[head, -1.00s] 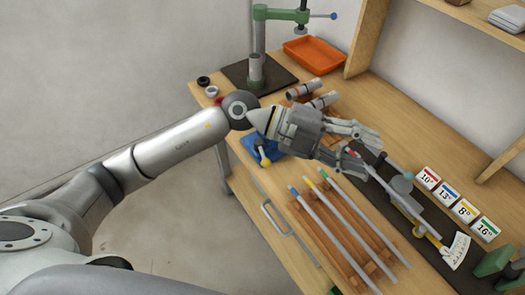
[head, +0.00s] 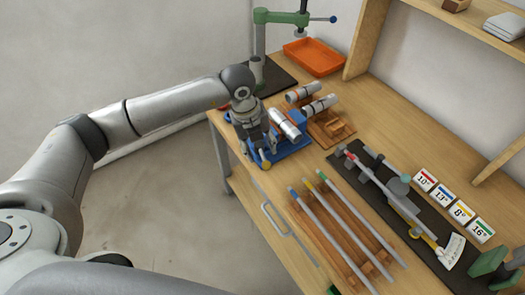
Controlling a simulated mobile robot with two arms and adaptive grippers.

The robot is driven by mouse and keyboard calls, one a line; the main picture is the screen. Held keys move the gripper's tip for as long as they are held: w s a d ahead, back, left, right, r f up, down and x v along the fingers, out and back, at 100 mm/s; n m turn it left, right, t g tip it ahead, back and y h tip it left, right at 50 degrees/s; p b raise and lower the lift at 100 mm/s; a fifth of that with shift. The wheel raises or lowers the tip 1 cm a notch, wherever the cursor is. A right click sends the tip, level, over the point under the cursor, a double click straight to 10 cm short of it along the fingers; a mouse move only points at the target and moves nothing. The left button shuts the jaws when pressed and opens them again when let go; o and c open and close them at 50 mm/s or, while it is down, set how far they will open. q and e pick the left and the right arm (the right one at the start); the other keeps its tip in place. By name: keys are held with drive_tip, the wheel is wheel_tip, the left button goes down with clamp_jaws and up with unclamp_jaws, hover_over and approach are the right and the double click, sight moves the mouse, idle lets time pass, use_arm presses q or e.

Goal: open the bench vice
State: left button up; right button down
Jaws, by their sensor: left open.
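The blue bench vice (head: 294,145) stands at the left front part of the wooden bench. A silver tube (head: 284,123) with dark bands lies at the vice's top; I cannot tell whether the jaws clamp it. A yellow-ended handle part (head: 265,164) shows at the vice's front. My left gripper (head: 260,152) is open and points down at the vice's front left, close to the handle. It hides part of the vice front, and I cannot tell whether it touches the handle. My right gripper is not in view.
Two banded tubes (head: 318,107) rest on a wooden rack behind the vice. A green press (head: 282,18) and an orange tray (head: 314,56) stand farther back. Long rods (head: 340,225) on wooden supports, a dark mat with a jig (head: 400,205) and number cards (head: 462,212) fill the right side.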

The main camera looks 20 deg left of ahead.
sight(263, 158)
use_arm(q)
drive_tip(key=shift+w+d+f+p, duration=0.1)
drive_tip(key=shift+d+f+p, duration=0.05)
drive_tip(key=shift+f, duration=0.6)
drive_tip(key=shift+w+d+f+p, duration=0.1)
drive_tip(key=shift+f+p, duration=0.1)
drive_tip(key=shift+f, duration=0.55)
drive_tip(key=shift+w+d+f+p, duration=0.1)
drive_tip(key=shift+d+f+p, duration=0.05)
drive_tip(key=shift+f, duration=0.6)
clamp_jaws()
